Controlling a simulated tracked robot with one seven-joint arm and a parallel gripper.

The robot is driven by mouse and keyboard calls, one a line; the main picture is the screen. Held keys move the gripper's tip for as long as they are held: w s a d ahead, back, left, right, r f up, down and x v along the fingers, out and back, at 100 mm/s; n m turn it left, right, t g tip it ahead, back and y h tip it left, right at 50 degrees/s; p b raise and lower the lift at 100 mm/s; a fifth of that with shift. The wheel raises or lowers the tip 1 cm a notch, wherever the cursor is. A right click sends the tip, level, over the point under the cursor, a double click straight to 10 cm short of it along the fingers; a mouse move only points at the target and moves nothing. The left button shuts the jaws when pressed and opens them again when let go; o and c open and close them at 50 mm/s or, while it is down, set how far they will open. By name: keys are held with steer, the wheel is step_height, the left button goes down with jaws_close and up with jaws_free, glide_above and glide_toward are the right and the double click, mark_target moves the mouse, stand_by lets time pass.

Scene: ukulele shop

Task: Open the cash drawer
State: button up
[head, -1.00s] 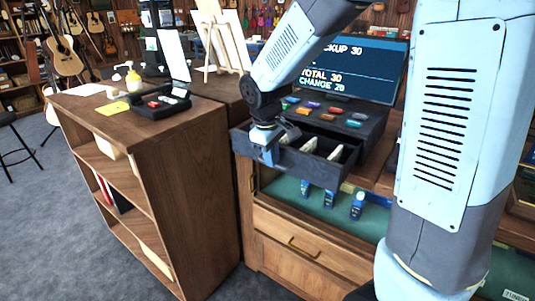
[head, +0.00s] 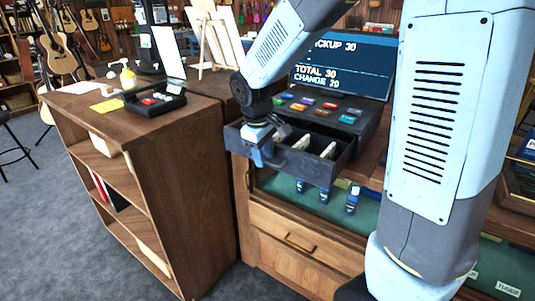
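The cash drawer (head: 318,172) is dark grey and stands pulled out from under the black cash register (head: 350,122), which has coloured keys on top. Light dividers or contents show in its compartments. My gripper (head: 262,156) is at the left part of the drawer's front panel, pointing down and touching or very close to it. The fingertips are small and partly hidden against the panel, so I cannot tell whether they are shut on it.
A screen (head: 340,70) stands behind the register. Below the drawer is a green-lined shelf (head: 328,205) with small blue bottles (head: 352,200). A wooden shelf unit (head: 165,185) with a card terminal (head: 155,100) stands to the left. Grey floor is free at lower left.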

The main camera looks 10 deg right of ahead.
step_height(320, 180, up, 14)
steer(key=s+a, duration=0.1)
steer(key=shift+s+a+f, duration=0.25)
steer(key=shift+s+a, duration=0.15)
steer(key=shift+d, duration=0.1)
steer(key=s+d+m+t+y, duration=0.1)
steer(key=s+d+m+t, duration=0.3)
steer(key=s+d+m, duration=0.5)
steer(key=s+d, duration=0.5)
steer(key=s, duration=0.3)
steer(key=shift+s+r, duration=0.4)
